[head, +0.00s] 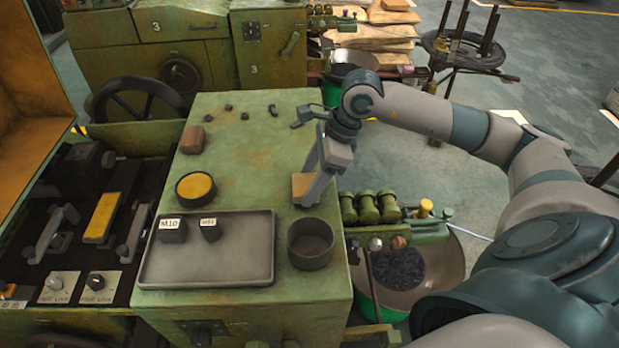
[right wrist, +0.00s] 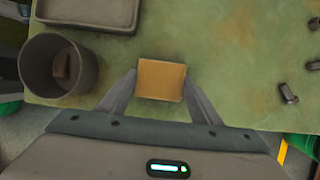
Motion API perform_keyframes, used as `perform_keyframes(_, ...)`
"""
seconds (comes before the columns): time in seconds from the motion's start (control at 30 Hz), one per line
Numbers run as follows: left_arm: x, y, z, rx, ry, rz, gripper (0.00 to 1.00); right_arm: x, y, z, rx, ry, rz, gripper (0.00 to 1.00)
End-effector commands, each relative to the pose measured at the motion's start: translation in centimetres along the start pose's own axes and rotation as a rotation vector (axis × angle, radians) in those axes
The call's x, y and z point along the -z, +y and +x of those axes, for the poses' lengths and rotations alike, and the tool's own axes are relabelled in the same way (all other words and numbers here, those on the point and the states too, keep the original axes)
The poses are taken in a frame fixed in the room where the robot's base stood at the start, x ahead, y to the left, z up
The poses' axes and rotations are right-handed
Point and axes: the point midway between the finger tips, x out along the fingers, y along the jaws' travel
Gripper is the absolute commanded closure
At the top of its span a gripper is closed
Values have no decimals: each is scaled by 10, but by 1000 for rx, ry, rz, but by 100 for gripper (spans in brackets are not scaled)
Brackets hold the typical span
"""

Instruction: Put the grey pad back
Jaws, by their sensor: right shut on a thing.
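My right gripper (head: 312,190) points down over the right edge of the green cabinet top. It is shut on a square tan pad (head: 303,184), which also shows between the fingers in the right wrist view (right wrist: 160,79). My left gripper is not in view.
A dark cup (head: 311,257) stands close in front of the gripper. A grey tray (head: 240,265) holds blocks marked M10 and M12. A yellow-topped round tin (head: 196,187) and a brown block (head: 193,139) stand at left. The top's middle is clear.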

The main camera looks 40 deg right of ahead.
Motion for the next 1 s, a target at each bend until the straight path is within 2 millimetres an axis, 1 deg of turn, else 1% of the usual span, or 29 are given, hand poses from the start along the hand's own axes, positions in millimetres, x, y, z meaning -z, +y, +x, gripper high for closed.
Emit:
perform_keyframes(0.03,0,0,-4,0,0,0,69,1,1,2,-2,1,1,60)
perform_keyframes(0.13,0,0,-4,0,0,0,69,2,0,6,0,-1,0,60)
perform_keyframes(0.33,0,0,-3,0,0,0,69,2,0,6,1,-1,0,60)
perform_keyframes(0.57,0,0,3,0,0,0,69,4,0,10,0,-1,0,60)
perform_keyframes(0.6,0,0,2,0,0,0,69,4,0,9,0,-1,0,35)
perform_keyframes(0.63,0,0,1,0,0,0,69,3,0,8,0,-1,0,28)
perform_keyframes(0.67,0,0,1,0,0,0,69,3,0,8,0,-1,0,23)
perform_keyframes(1.0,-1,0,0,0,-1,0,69,3,0,8,0,-1,0,23)
